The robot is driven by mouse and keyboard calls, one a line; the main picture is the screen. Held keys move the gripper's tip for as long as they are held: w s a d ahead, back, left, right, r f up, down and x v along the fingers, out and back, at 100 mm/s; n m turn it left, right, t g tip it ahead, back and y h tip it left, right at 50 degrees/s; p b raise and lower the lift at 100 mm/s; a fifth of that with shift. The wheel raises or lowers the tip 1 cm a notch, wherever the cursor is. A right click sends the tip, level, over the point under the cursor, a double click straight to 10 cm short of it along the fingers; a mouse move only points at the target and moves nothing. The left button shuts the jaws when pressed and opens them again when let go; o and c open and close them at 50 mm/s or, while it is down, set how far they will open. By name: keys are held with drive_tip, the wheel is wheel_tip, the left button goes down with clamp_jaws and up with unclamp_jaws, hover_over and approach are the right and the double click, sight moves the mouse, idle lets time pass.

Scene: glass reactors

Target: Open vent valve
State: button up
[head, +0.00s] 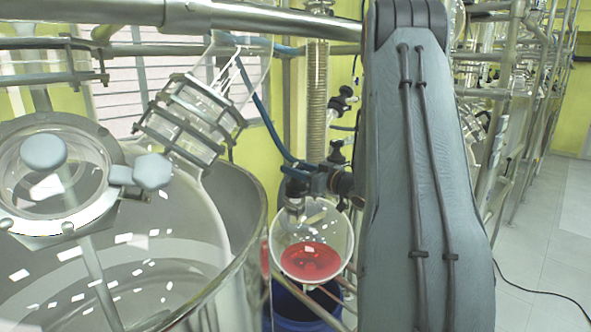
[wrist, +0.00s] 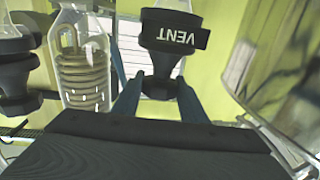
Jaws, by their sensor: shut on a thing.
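The vent valve (wrist: 174,30) shows in the wrist view as a black part with a white "VENT" label that reads upside down. Its narrower black lower part lies between the fingers of my gripper (wrist: 160,88). My gripper is shut on it, one finger on each side. In the head view my large grey arm link hides my gripper, and I cannot pick out the vent valve for sure.
A large glass reactor vessel (head: 225,215) fills the left of the head view. A glass funnel with red liquid (head: 312,262) hangs at the middle. A glass coil condenser (wrist: 82,70) stands left of my gripper. Metal rails (head: 260,20) cross above. Open floor (head: 545,250) lies right.

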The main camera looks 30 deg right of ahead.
drive_tip(key=n+g+y, duration=0.1)
drive_tip(key=n+y, duration=0.1)
drive_tip(key=y, duration=0.1)
drive_tip(key=n+g+y, duration=0.2)
drive_tip(key=y, duration=0.1)
drive_tip(key=shift+d+f+n+y, duration=0.1)
drive_tip(key=shift+n+y, duration=0.2)
drive_tip(key=shift+n, duration=0.1)
drive_tip(key=n+g+y+b, duration=0.2)
drive_tip(key=g+y, duration=0.1)
drive_tip(key=shift+w+n, duration=0.1)
drive_tip(key=shift+n, duration=0.2)
drive_tip(key=shift+n+g+y, duration=0.4)
drive_tip(key=shift+g, duration=0.1)
drive_tip(key=o, duration=0.9)
drive_tip(key=shift+c, duration=0.2)
